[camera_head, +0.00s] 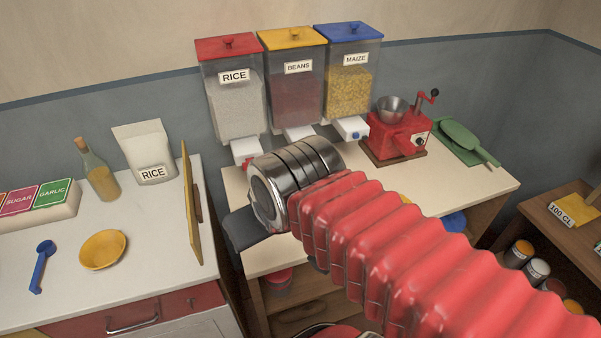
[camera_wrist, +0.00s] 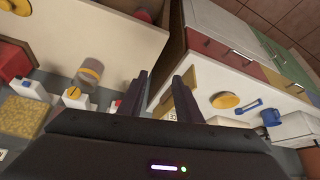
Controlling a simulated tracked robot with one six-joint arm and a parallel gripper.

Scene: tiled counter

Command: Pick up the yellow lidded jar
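In the wrist view a squat clear jar (camera_wrist: 88,76) with an orange-yellow band stands on the counter, left of my fingers. It is the likeliest match for the yellow lidded jar, but its lid is not clear. My arm hides it in the head view. My gripper (camera_wrist: 160,92) is open, with nothing between its two dark fingers, and is apart from the jar. In the head view only a dark part of my gripper (camera_head: 246,229) shows, at the counter's left front edge.
Rice (camera_head: 237,105), beans (camera_head: 296,95) and maize (camera_head: 350,88) dispensers hang behind the counter. A red grinder (camera_head: 399,137) stands at the right. An upright yellow board (camera_head: 190,205) edges the left counter, which holds a yellow bowl (camera_head: 103,249).

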